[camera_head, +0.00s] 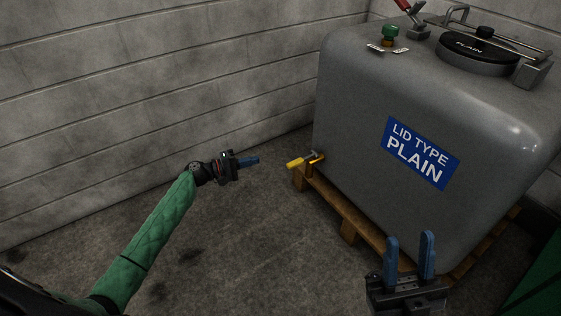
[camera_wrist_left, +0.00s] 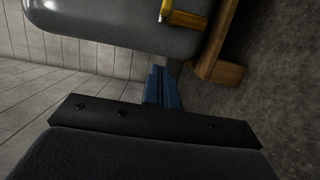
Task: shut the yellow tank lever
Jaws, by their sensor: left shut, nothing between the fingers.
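The yellow lever (camera_head: 296,163) sticks out to the left from the low left corner of the grey tank (camera_head: 350,110). It also shows in the left wrist view (camera_wrist_left: 163,10) at the top, partly cut off by the frame edge. My left gripper (camera_head: 258,160) is shut and empty, pointing at the lever from the left with a gap between them. Its blue fingers lie together in the left wrist view (camera_wrist_left: 162,88). My right gripper (camera_head: 410,256) is open and empty, in front of the tank's lower right part.
The tank stands on a wooden pallet (camera_head: 348,208). On its top are a black lid (camera_head: 478,47), a red-handled clamp (camera_head: 408,10) and a green knob (camera_head: 389,31). A grey plank-marked wall (camera_head: 120,90) runs behind. The floor (camera_head: 240,240) left of the pallet is clear.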

